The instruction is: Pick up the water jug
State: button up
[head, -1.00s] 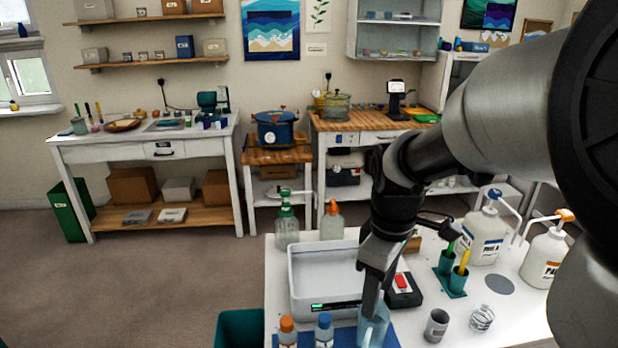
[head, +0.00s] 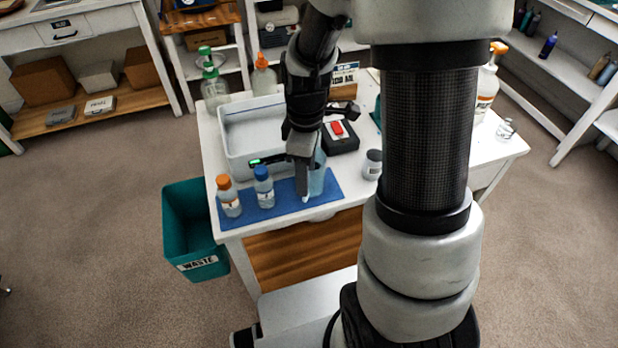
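A translucent light-blue jug (head: 317,178), which I take to be the water jug, stands on a blue mat (head: 281,203) at the near edge of the white table, partly hidden by my gripper. My gripper (head: 303,190) points down at the jug's left side, overlapping it in the picture. One finger shows clearly and its tip is low, close to the mat. The other finger is hidden, so I cannot tell whether the gripper is closed on the jug.
An orange-capped bottle (head: 229,197) and a blue-capped bottle (head: 264,188) stand left of the jug on the mat. A white tray (head: 229,150) is behind. A grey cup (head: 372,165) is to the right. A teal waste bin (head: 187,225) stands left of the table.

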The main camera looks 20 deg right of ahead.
jog(key=shift+s+a+f+b, duration=0.15)
jog(key=shift+f+b, duration=0.1)
jog(key=shift+f, duration=1.25)
jog(key=shift+s+d+f+b, duration=0.1)
jog(key=shift+f+b, duration=0.1)
jog(key=shift+f, duration=1.3)
grip_shut()
